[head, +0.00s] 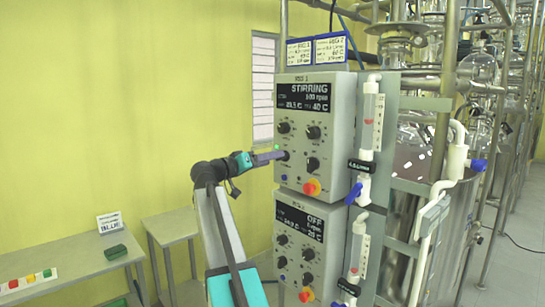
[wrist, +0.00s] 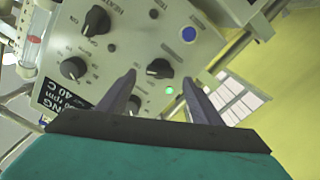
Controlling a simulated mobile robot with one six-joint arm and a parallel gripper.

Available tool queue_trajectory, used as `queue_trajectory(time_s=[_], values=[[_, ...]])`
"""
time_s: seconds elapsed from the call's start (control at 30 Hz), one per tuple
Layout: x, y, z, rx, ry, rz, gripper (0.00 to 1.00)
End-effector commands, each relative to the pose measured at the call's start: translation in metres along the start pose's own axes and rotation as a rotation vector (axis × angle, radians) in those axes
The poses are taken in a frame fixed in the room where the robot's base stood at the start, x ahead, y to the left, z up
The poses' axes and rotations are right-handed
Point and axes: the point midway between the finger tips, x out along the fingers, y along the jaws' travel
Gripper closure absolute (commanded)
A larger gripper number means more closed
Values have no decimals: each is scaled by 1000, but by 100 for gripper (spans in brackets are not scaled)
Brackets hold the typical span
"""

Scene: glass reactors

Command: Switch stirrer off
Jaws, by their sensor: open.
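The upper grey control box (head: 340,120), marked RIG 1, shows a lit display (head: 304,96) reading STIRRING and 100 rpm. It has several black knobs. My gripper (head: 281,154) reaches in from the left at the lower-left knob and partly hides it. In the wrist view my gripper (wrist: 160,78) is open, its fingers on either side of that black knob (wrist: 159,68); I cannot tell whether they touch it. A green light (wrist: 169,90) glows beside this knob. A blue button (wrist: 188,34) sits nearby; it also shows in the head view (head: 284,178).
The lower box (head: 292,235) has a display reading OFF. Valve pipes with blue handles (head: 355,193) and glass reactors stand right. Tables (head: 70,268) stand at the lower left.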

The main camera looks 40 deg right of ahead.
Motion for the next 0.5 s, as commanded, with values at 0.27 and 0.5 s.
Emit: queue_trajectory(time_s=[0.27, 0.5], values=[[25, 0, 0, 0, -1, -1, 41], [28, -1, 0, 1, 0, -1, 41]])
